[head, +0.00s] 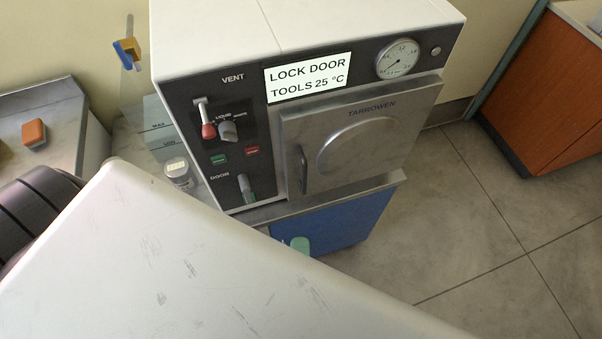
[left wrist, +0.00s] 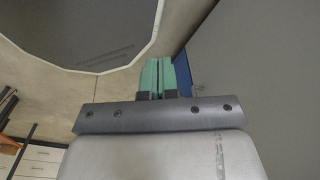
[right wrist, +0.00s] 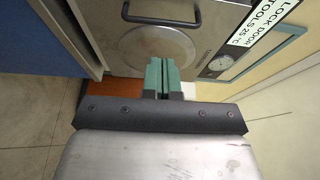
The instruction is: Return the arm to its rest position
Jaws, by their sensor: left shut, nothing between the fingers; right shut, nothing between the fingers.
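My right gripper shows in the right wrist view (right wrist: 164,78), its green fingers shut together with nothing between them. In the head view only its green tip (head: 300,244) shows, low in front of the blue base, below the incubator door. My left gripper (left wrist: 159,76) is shut and empty in the left wrist view, and I do not see it in the head view. The incubator (head: 200,50) has a metal door (head: 395,135) that looks closed, with a dark handle (head: 302,168). Its display (head: 309,77) reads "LOCK DOOR TOOLS 25 °C".
My large pale arm link covers the lower left of the head view. A small jar (head: 178,173) stands left of the incubator. An orange block (head: 34,133) lies on a metal surface at far left. A wooden cabinet (head: 545,90) stands right; floor between is clear.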

